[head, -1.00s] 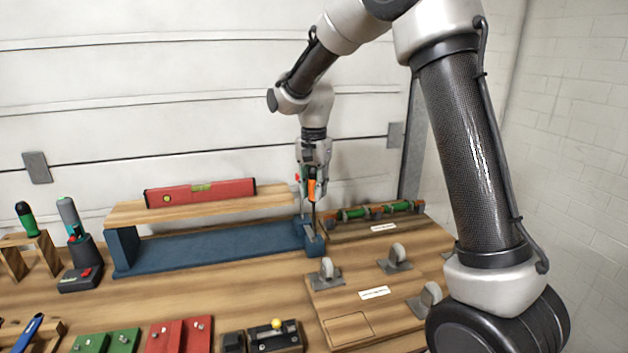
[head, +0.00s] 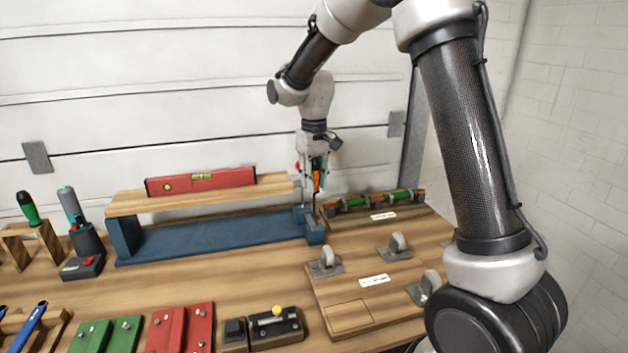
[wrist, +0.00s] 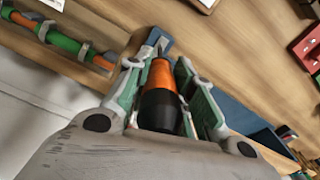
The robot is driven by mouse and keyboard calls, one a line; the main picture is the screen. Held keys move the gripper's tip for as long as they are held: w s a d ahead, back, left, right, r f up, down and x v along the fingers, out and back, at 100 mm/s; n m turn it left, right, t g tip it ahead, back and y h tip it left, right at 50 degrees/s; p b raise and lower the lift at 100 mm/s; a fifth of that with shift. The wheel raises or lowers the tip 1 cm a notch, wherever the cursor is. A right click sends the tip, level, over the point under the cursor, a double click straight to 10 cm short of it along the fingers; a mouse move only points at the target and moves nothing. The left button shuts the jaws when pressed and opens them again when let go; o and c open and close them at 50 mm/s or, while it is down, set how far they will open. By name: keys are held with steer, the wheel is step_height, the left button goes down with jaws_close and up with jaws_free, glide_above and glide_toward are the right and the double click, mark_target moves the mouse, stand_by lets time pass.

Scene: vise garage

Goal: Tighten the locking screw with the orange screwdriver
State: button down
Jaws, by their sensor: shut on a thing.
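The orange screwdriver (head: 317,181) is held upright in my gripper (head: 312,172), with its shaft pointing down at the blue vise's right end block (head: 314,229). In the wrist view the screwdriver's orange and black handle (wrist: 160,92) lies between the two green-and-grey fingers of my gripper (wrist: 160,85), which are shut on it. Its shaft reaches the blue block (wrist: 154,37) in that view. The locking screw is hidden or too small to make out. I cannot tell whether the tip is seated in it.
A red spirit level (head: 200,181) lies on a wooden board (head: 150,205) across the blue vise. A rack with green-and-orange tools (head: 375,202) stands behind right. Grey casters (head: 397,246) stand on a panel at right. Red blocks (head: 180,328) and a yellow-knobbed device (head: 277,322) sit in front.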

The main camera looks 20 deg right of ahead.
steer(key=shift+n, duration=0.4)
